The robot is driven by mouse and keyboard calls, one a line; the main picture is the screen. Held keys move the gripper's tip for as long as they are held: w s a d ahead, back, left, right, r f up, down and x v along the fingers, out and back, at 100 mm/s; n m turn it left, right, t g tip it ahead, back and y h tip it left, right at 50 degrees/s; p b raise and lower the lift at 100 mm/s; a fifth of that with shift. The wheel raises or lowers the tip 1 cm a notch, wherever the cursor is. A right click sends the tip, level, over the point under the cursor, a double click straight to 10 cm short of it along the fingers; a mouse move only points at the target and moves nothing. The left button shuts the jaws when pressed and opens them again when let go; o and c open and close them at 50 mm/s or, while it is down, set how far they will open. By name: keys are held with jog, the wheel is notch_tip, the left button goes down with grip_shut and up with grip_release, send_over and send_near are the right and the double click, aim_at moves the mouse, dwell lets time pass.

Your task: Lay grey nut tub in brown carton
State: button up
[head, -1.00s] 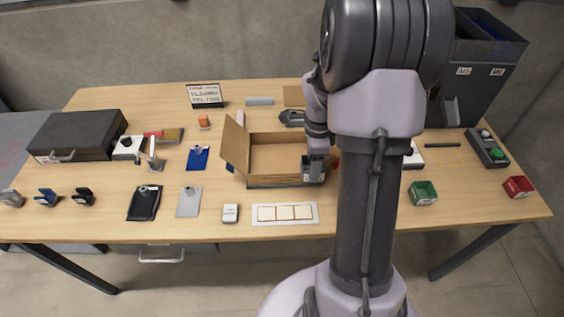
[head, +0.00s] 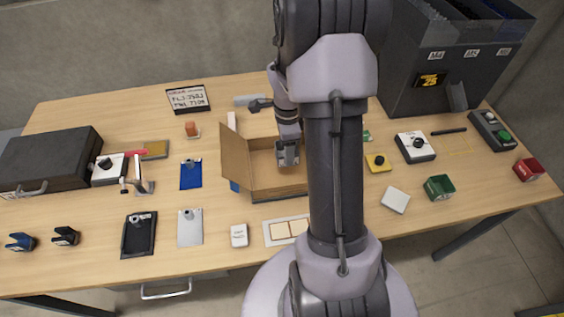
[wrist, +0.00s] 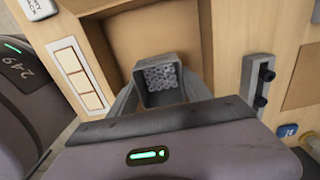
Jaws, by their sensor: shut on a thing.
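The brown carton (head: 236,160) stands open on the table, with a flap folded out on its left in the head view; its inner floor and walls (wrist: 118,38) show in the wrist view. The grey nut tub (wrist: 144,98) holds several round nuts. My gripper (head: 287,152) is shut on the tub, with a finger on either side of it in the wrist view. The tub is over the carton's opening. I cannot tell whether it touches the carton floor. My arm hides the carton's right part in the head view.
A white card with square frames (head: 287,230) and a small white box (head: 239,235) lie in front of the carton. Blue (head: 191,174) and grey (head: 190,227) clipboards lie to the left. A green bin (head: 439,187) and a dark feeder (head: 440,75) stand to the right.

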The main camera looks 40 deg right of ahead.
notch_tip(320, 180, down, 6)
jog(key=shift+s+r+b, duration=0.1)
jog(key=shift+s+b, duration=0.05)
jog(key=shift+b, duration=0.75)
jog(key=shift+r, duration=0.15)
jog(key=o, duration=0.9)
jog(key=shift+f, duration=0.2)
jog(key=o, duration=0.5)
jog(key=shift+c, duration=0.2)
